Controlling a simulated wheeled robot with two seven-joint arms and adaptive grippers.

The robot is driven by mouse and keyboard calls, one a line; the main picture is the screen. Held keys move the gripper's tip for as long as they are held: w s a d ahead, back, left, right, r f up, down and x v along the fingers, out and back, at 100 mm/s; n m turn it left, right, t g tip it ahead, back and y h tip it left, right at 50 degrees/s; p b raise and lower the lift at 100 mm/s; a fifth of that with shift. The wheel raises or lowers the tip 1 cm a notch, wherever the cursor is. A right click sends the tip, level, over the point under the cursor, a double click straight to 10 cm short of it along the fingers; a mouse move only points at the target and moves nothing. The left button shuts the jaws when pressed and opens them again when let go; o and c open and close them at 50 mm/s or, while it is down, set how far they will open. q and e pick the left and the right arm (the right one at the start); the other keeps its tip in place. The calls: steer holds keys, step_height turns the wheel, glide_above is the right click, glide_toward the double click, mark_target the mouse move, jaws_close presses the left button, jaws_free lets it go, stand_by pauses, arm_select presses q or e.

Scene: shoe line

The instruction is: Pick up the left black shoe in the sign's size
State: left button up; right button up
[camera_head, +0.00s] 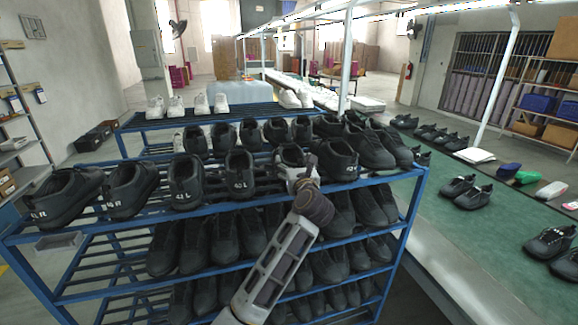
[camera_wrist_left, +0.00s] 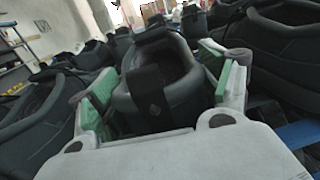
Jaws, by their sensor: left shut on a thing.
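Black shoes with small white size marks stand in a row on the top shelf of the blue rack (camera_head: 415,205). My left gripper (camera_head: 297,168) reaches over the front row. It is shut on a black shoe (camera_head: 289,153), which is partly hidden behind it. In the left wrist view the green finger pads of the gripper (camera_wrist_left: 165,95) sit on both sides of this shoe's heel (camera_wrist_left: 160,95). Its size mark is hidden. Two shoes to its left, a black shoe (camera_head: 186,182) carries a mark that looks like 41 L. No size sign is readable. My right gripper is not in view.
A black shoe (camera_head: 338,160) stands close on the right of the held one, and another (camera_head: 239,174) on the left. More black shoes (camera_head: 165,250) fill the lower shelves. A green conveyor (camera_head: 450,225) with shoes runs on the right. White shoes (camera_head: 221,103) stand behind.

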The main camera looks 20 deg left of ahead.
arm_select(q)
steer(key=shift+r, duration=0.1)
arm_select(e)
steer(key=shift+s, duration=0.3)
arm_select(q)
steer(key=shift+r, duration=0.4)
step_height(320, 180, up, 9)
steer(key=b, duration=0.1)
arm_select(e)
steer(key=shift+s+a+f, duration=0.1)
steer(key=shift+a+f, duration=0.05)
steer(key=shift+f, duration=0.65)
arm_select(q)
steer(key=shift+f, duration=0.1)
